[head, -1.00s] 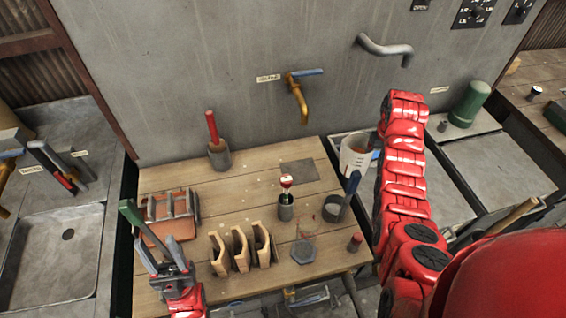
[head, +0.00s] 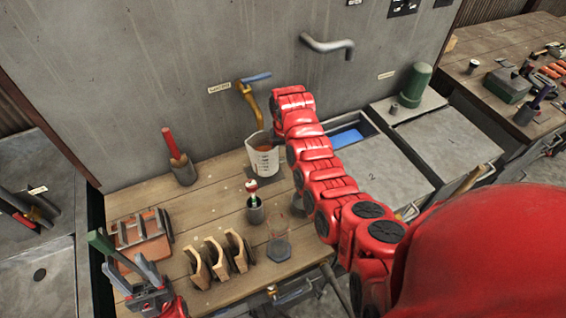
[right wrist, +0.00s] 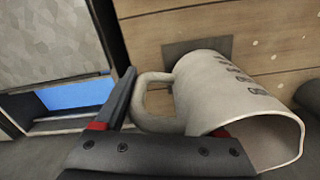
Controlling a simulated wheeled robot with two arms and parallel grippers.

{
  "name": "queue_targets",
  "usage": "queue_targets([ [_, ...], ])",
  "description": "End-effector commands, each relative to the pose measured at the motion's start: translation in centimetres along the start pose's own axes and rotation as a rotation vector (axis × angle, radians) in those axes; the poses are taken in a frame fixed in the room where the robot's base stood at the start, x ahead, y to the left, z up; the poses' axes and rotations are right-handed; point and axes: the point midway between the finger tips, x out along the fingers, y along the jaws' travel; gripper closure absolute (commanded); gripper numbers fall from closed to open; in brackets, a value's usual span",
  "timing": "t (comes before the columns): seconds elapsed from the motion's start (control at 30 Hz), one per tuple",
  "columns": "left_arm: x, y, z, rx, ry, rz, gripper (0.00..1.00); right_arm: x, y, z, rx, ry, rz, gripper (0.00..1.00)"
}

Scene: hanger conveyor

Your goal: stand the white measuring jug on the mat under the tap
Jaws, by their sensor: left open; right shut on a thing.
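The white measuring jug (head: 261,160) with dark markings is upright below the brass tap with the blue lever (head: 246,97). In the right wrist view my right gripper (right wrist: 130,108) is shut on the handle of the jug (right wrist: 215,90); in the head view my right arm hides this gripper. The dark grey mat (right wrist: 198,46) shows partly at the jug's base end in the right wrist view. I cannot tell whether the base touches it. My left gripper (head: 140,283) is open and empty at the table's front left corner.
A sink basin with blue (head: 347,138) lies right.

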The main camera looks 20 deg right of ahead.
Motion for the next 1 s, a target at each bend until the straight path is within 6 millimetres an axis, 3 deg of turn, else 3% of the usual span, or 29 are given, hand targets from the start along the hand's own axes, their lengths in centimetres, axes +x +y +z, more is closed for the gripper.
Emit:
queue_targets([
  [0.03, -0.1, 0.0, 0.0, 0.000, 0.000, 0.000, 0.50, -0.1, -0.8, -0.1, -0.005, 0.001, -0.001, 1.00],
  [0.23, -1.1, 0.1, 0.2, 0.000, 0.000, 0.000, 0.50, 3.3, -0.7, 0.0, -0.003, 0.000, -0.001, 1.00],
  [0.63, -1.3, 0.1, 0.2, 0.000, 0.000, 0.000, 0.50, 3.9, -0.7, -0.1, -0.003, 0.002, -0.001, 1.00],
  [0.67, -1.3, 0.1, 0.2, 0.000, 0.000, 0.000, 0.50, 3.9, -0.7, -0.1, -0.002, 0.001, -0.001, 0.27],
  [0.73, -1.2, 0.1, 0.2, 0.000, 0.000, 0.000, 0.50, 3.8, -0.7, -0.1, -0.002, 0.001, -0.001, 0.16],
  [1.0, -1.2, 0.1, 0.2, 0.000, 0.000, 0.000, 0.50, 3.7, -0.6, 0.0, -0.002, 0.000, 0.000, 0.16],
])
